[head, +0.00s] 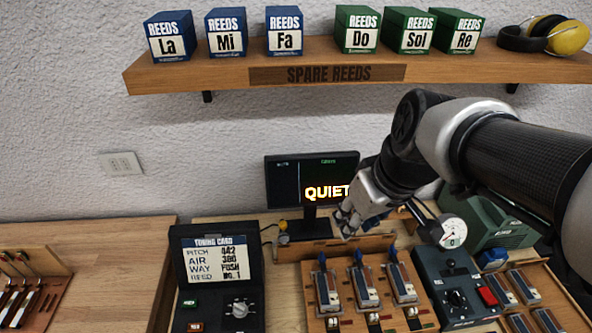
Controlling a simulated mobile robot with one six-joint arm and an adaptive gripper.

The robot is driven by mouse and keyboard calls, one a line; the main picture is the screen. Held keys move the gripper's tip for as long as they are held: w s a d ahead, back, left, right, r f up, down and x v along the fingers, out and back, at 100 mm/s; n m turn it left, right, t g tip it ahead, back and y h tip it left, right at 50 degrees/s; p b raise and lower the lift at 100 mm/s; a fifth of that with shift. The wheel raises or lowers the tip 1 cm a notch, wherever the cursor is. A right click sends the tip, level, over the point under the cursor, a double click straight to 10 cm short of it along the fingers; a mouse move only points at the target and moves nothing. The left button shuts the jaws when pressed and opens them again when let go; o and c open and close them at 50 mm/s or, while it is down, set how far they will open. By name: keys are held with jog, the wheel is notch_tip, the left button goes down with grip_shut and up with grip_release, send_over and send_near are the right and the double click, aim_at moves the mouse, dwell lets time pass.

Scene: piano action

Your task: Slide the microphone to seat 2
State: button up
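My gripper (348,222) is in front of the monitor's lower right corner, above the wooden strip behind the reed seats. Its fingers point down and left, and I cannot tell whether they are open or shut. A small grey and yellow piece (283,234), which looks like the microphone, stands at the left of that strip, left of my gripper and apart from it. Three reed seats with blue-topped metal parts stand in a row on a wooden board: left (326,286), middle (363,284) and right (401,281). Their numbers are not readable.
A monitor (286,181) reading "QUIET" stands behind. A tuning card box (217,270) is at left. A dark control box (452,284) with a gauge (449,232) and a green machine (490,225) are at right. A shelf (200,75) holds reed boxes above. Bare bench (105,245) lies at left.

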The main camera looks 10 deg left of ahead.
jog(key=w+a+f+n, duration=0.2)
jog(key=w+a+n, duration=0.1)
jog(key=w+a, duration=0.3)
jog(key=n+g+y+p, duration=0.1)
jog(key=n, duration=0.1)
send_near(284, 223)
jog(key=b+x, duration=0.3)
jog(key=x, duration=0.5)
jog(key=shift+a+f, duration=0.1)
jog(key=shift+f, duration=0.15)
jog(key=shift+c, duration=0.2)
grip_shut()
